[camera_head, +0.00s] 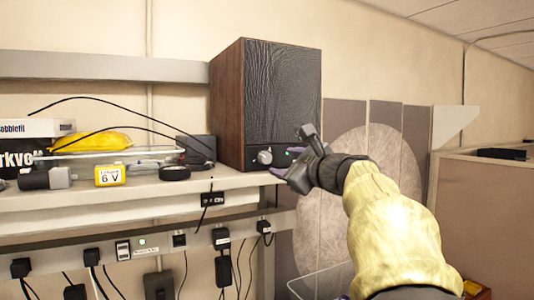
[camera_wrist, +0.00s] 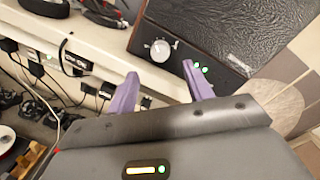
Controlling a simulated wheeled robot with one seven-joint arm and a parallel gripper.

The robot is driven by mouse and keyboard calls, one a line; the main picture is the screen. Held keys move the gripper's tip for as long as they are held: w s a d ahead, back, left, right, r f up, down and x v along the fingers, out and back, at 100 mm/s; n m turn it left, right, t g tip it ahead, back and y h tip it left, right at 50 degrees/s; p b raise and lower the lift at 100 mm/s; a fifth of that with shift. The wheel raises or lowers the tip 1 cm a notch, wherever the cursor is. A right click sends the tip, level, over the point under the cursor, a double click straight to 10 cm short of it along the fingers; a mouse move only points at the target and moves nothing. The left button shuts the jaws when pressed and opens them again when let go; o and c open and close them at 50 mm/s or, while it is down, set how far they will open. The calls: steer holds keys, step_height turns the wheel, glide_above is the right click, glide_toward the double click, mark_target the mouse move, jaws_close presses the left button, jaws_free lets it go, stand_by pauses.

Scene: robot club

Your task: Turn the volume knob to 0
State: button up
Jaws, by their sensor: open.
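The volume knob (camera_head: 264,157) is a round silver dial low on the front of a dark speaker box (camera_head: 283,95) with wooden sides. In the wrist view the knob (camera_wrist: 160,49) shows with pale marks around it; its exact setting is too small to read. Green lights (camera_wrist: 203,68) glow to its right. My gripper (camera_head: 279,163) is at the front of the speaker, just right of the knob in the head view. In the wrist view its two purple fingers (camera_wrist: 160,78) are spread apart and empty, with the knob beyond and between their tips. I see no contact with the knob.
The speaker stands on a pale shelf (camera_head: 230,181). To its left lie a black roll (camera_head: 174,173), a yellow 6 V battery (camera_head: 110,176) and a yellow bag (camera_head: 95,142). Plugs and cables hang below the shelf. Panels (camera_head: 385,135) lean at the right.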

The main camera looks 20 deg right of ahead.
mark_target(267, 159)
steer(key=w, duration=0.2)
steer(key=w+p, duration=0.1)
steer(key=w, duration=0.1)
steer(key=w+a+p, duration=0.1)
steer(key=w, duration=0.1)
steer(key=shift+w, duration=0.4)
steer(key=shift+w+d+p, duration=0.1)
steer(key=shift+w+p, duration=0.2)
steer(key=shift+s, duration=0.1)
steer(key=shift+s, duration=0.1)
steer(key=c, duration=1)
